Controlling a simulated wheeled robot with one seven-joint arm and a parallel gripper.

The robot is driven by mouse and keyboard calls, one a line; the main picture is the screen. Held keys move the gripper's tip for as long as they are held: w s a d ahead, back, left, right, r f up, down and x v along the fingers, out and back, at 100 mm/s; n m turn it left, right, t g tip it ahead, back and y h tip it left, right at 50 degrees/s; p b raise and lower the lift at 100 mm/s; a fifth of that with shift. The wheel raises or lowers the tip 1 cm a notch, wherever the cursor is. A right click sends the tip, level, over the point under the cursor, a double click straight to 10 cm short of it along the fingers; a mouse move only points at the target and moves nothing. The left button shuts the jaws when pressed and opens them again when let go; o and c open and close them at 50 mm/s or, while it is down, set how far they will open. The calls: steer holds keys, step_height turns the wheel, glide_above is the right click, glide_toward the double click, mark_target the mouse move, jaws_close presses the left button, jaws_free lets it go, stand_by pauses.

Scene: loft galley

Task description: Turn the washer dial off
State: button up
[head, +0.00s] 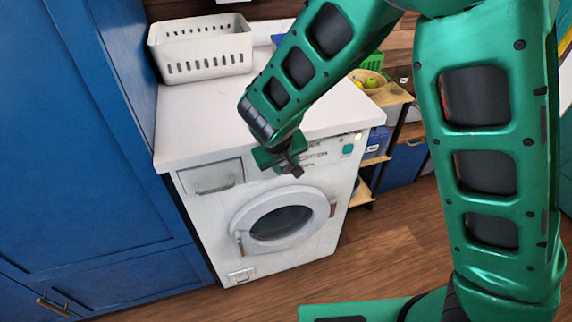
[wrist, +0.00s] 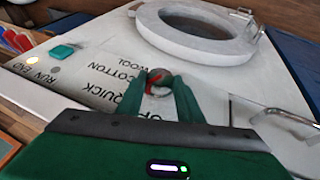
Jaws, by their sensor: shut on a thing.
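The white washer (head: 210,235) stands under a white worktop. Its dial (wrist: 159,77) shows in the wrist view as a small round grey knob with a red mark; the gripper hides it in the head view. Labels reading QUICK, COTTON and WOOL are printed beside it, and another starting with "O" is partly covered by a finger. I cannot tell which label the red mark points to. My gripper (head: 291,169) is at the upper front panel. Its green fingers (wrist: 160,92) are shut on the dial, one on each side.
The round door (head: 237,226) is closed below the panel. A drawer with a handle (head: 214,188) is at the panel's left and a teal button (head: 348,149) at its right. A white basket (head: 200,50) sits on the worktop. Blue cabinets (head: 80,130) stand close on the left.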

steer(key=h, duration=0.1)
steer(key=t+h, duration=0.1)
steer(key=h, duration=0.1)
steer(key=a+n+h, duration=0.1)
steer(key=shift+s+f+t+h, duration=0.15)
steer(key=shift+f+t+h, duration=0.2)
steer(key=shift+t+h, duration=0.05)
stand_by(0.4)
steer(key=o, duration=1.1)
steer(key=shift+c, duration=0.2)
steer(key=v, duration=1)
steer(key=shift+a+r, duration=0.15)
steer(key=shift+a, duration=0.15)
steer(key=shift+s, duration=0.15)
